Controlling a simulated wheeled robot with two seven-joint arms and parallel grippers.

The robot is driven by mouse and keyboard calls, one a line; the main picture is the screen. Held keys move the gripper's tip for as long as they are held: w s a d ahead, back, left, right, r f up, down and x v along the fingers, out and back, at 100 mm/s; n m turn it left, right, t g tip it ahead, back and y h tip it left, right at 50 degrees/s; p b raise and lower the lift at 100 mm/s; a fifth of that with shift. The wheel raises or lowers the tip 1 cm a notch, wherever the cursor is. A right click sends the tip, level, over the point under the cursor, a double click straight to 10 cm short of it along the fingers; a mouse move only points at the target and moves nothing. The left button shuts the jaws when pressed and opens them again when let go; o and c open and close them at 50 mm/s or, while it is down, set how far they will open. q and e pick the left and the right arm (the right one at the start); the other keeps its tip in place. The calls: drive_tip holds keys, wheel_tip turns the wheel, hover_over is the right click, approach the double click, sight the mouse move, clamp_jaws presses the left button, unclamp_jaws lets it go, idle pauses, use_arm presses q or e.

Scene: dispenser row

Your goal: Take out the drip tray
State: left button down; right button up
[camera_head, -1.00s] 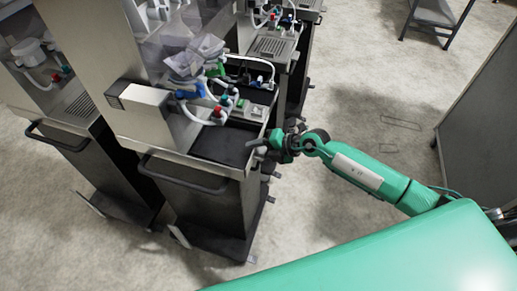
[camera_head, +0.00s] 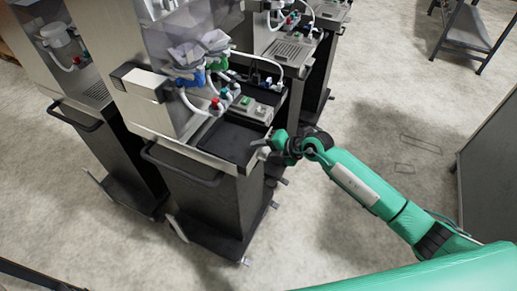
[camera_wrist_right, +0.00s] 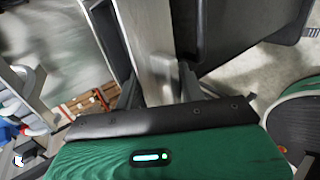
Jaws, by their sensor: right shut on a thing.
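The drip tray (camera_head: 232,139) is a dark, shallow, flat-bottomed tray at the front of the middle dispenser (camera_head: 197,101), below its tubes and taps. It looks empty and lies level in the dispenser's front shelf. My right gripper (camera_head: 262,150) is at the tray's right side and shut on its edge. In the right wrist view, the fingers (camera_wrist_right: 166,88) close on a pale upright strip, with a dark tray-like hollow at left; the exact contact is hard to see. My left gripper is not in view.
A push handle (camera_head: 180,166) runs along the dispenser's front. Other dispensers stand close on the left (camera_head: 85,95) and behind, with a slotted grille (camera_head: 290,50). A grey cabinet (camera_head: 488,165) is at right.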

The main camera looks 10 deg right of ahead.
drive_tip(key=shift+s+d, duration=0.4)
drive_tip(key=shift+d, duration=0.3)
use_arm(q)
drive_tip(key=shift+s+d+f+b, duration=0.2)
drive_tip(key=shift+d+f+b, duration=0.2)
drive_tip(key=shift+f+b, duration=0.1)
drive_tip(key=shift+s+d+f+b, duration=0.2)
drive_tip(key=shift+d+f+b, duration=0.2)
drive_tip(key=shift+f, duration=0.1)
use_arm(e)
drive_tip(key=s+d, duration=0.9)
drive_tip(key=d, duration=0.5)
drive_tip(key=shift+s, duration=0.25)
drive_tip(key=shift+r, duration=0.1)
